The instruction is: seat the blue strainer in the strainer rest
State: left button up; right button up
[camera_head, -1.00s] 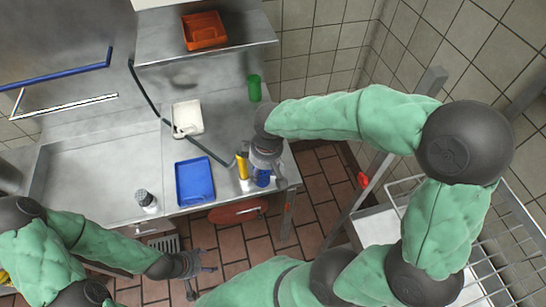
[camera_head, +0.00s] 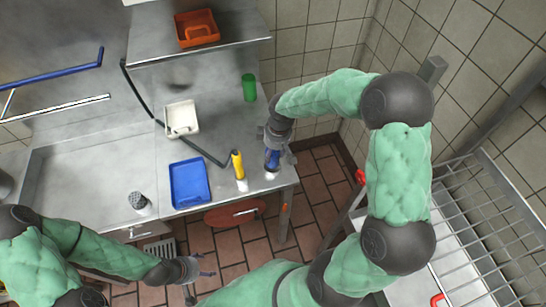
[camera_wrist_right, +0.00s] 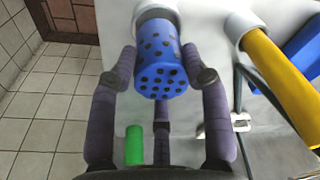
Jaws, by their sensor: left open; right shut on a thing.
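The blue strainer (camera_head: 272,159) is a perforated blue cylinder near the table's right front corner. In the right wrist view, the strainer (camera_wrist_right: 160,62) shows its dotted end towards the camera. My right gripper (camera_head: 276,150) is shut on it, with fingers on both sides of it in the wrist view (camera_wrist_right: 163,78). A whitish round holder, likely the strainer rest (camera_head: 270,175), shows at its far end, also in the wrist view (camera_wrist_right: 155,12). I cannot tell whether the strainer is inside it or just above. My left gripper (camera_head: 207,276) is open and empty, low in front of the table.
A yellow cylinder (camera_head: 237,162) stands in a similar white holder (camera_head: 242,186) just left. A blue tray (camera_head: 189,184), white container (camera_head: 181,118), green cup (camera_head: 249,88) and dotted shaker (camera_head: 139,202) are on the table. An orange bin (camera_head: 196,28) sits on the shelf.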

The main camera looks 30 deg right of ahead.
jog(key=shift+f, duration=1.45)
jog(key=o, duration=1.2)
jog(key=shift+f, duration=0.15)
jog(key=shift+o, duration=0.2)
jog(key=shift+r, duration=0.25)
jog(key=r, duration=0.4)
jog(key=s+r+p, duration=0.1)
jog(key=r, duration=0.3)
jog(key=r+p, duration=0.1)
jog(key=r, duration=0.2)
jog(key=shift+s+d+r, duration=0.2)
jog(key=shift+d+r, duration=0.2)
jog(key=shift+f, duration=0.1)
